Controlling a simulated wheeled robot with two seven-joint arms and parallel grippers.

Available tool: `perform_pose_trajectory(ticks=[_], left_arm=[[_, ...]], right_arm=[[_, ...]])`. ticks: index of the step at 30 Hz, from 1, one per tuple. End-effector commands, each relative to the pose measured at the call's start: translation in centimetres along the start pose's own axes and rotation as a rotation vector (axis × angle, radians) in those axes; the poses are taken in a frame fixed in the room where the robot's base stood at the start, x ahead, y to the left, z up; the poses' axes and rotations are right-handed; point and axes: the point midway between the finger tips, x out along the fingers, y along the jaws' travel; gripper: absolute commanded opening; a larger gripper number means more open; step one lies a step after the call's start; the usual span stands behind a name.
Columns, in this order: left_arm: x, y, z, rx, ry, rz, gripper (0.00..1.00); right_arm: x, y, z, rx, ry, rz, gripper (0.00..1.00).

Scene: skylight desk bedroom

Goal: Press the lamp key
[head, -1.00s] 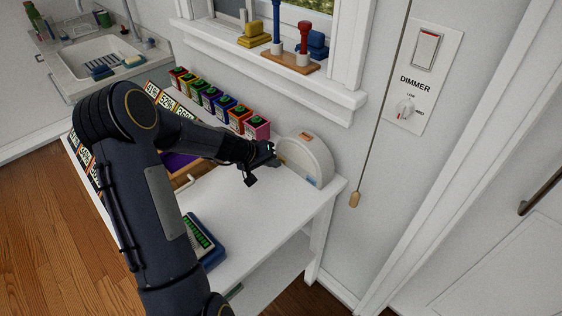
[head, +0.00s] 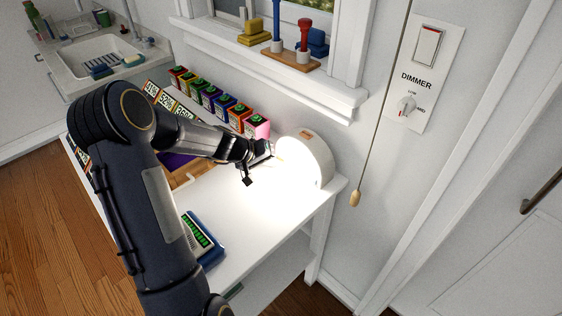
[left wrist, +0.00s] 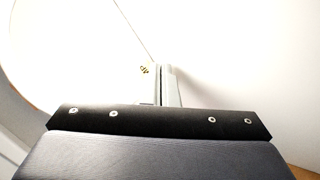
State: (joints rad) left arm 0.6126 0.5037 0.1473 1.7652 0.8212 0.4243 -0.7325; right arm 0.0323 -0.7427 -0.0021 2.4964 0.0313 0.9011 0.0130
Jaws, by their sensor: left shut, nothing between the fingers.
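The lamp (head: 312,158) is a white half-round body with a small orange label on top, standing at the right end of the white desk. It is lit and glows on its left side and over the desk top. My left gripper (head: 271,152) is shut and empty, its tip at the lit side of the lamp. In the left wrist view the shut fingers (left wrist: 168,86) point at a bright white surface with a small dark-gold mark (left wrist: 144,70). The key itself cannot be made out in the glare, nor whether the fingertips touch it. My right gripper is not in view.
Several coloured boxes (head: 209,96) line the desk's back edge. A blue device with green keys (head: 203,236) lies at the front. A pull cord with a wooden knob (head: 355,198) hangs right of the desk. A dimmer panel (head: 424,75) is on the wall.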

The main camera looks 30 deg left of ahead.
Motion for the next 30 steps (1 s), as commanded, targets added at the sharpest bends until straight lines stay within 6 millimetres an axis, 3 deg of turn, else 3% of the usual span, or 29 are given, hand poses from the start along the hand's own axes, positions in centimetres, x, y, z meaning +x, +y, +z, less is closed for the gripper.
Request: perform_pose_trajectory(ticks=[14,30], left_arm=[[-0.6,-0.8,0.6,-0.002,0.002,-0.002,0.0],[-4.1,-3.3,3.1,-0.001,0.002,-0.001,0.0]], right_arm=[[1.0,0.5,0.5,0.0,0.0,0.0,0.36],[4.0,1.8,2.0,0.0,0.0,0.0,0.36]])
